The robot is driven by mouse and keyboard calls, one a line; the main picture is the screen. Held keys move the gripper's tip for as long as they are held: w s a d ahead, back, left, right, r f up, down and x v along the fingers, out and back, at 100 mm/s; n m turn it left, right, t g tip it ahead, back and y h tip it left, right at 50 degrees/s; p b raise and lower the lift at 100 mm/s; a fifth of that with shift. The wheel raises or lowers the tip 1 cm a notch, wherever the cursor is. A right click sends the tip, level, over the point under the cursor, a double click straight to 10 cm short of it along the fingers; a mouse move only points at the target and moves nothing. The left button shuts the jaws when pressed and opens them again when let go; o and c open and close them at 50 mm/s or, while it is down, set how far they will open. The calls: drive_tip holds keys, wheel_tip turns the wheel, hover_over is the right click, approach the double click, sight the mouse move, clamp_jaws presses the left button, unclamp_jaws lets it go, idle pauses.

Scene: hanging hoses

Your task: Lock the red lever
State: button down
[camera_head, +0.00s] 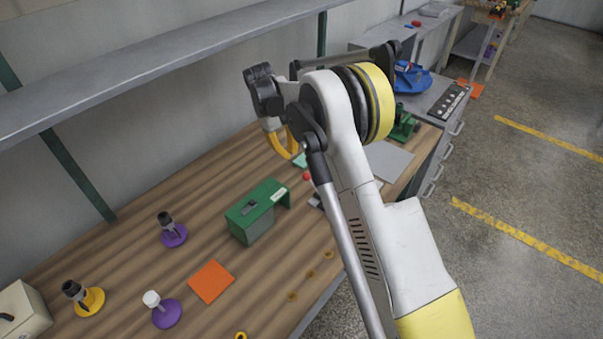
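A small red knob (306,177) shows on the wooden workbench (190,210), just left of my arm's strut. Dark parts lie just below it, partly covered by the arm. I cannot tell whether the knob is the tip of the red lever, or what position a lever is in. My white arm with a yellow disc crosses the view and hides part of the bench. I cannot make out my gripper's fingers.
A green box (257,212), an orange square (211,281) and several black- or white-topped pieces on purple (167,314) or yellow (90,302) bases stand on the bench. A grey shelf (150,60) runs above. The floor (520,190) at right is clear.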

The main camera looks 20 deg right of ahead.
sight(299, 180)
drive_tip(key=b+x, duration=0.3)
drive_tip(key=x, duration=0.7)
drive_tip(key=shift+f+b, duration=0.2)
drive_tip(key=shift+b, duration=0.15)
drive_tip(key=s+r, duration=0.2)
drive_tip(key=r, duration=0.1)
drive_tip(key=shift+d+b, duration=0.35)
drive_tip(key=shift+b, duration=0.05)
drive_tip(key=shift+s+r, duration=0.15)
drive_tip(key=shift+r, duration=0.15)
drive_tip(key=shift+d+r, duration=0.1)
